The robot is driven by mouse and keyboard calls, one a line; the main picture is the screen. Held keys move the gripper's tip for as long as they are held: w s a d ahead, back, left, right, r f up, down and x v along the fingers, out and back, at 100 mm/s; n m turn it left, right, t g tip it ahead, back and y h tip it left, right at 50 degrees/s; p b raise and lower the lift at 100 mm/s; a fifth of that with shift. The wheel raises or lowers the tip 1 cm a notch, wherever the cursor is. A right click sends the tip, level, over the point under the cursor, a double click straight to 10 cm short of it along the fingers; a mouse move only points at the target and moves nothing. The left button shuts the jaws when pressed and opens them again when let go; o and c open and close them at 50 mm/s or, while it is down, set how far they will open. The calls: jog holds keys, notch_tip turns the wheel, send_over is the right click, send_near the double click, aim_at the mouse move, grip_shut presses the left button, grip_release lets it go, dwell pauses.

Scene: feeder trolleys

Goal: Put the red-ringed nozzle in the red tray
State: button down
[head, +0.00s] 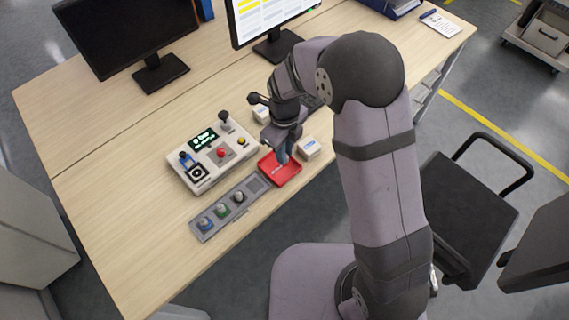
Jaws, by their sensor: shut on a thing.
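The red tray (291,174) lies on the table, just right of the grey nozzle rack. My gripper (283,159) points down over the tray's back part, its fingers shut on a small nozzle. The nozzle is mostly hidden by the fingers, and I cannot make out its ring or whether it touches the tray floor. The grey rack (228,208) holds a blue-ringed nozzle (205,224), a green-ringed one (221,211) and a dark one (239,197). The rack's right-end place is empty, and no red-ringed nozzle shows there.
A control box (211,156) with a joystick and buttons stands left of the tray. Small white-and-blue boxes stand close by, one right of the tray (308,149) and one behind my gripper (261,114). Two monitors stand farther back. The table's left part is clear.

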jog(key=shift+f+p, duration=0.6)
jog(key=shift+f, duration=2.65)
jog(key=shift+f, duration=0.1)
jog(key=shift+f, duration=0.1)
jog(key=c, duration=1.7)
grip_release()
jog(key=shift+o, duration=0.2)
notch_tip(320, 180, up, 12)
jog(key=b, duration=0.2)
jog(key=shift+r+b, duration=0.25)
jog(key=shift+b, duration=0.1)
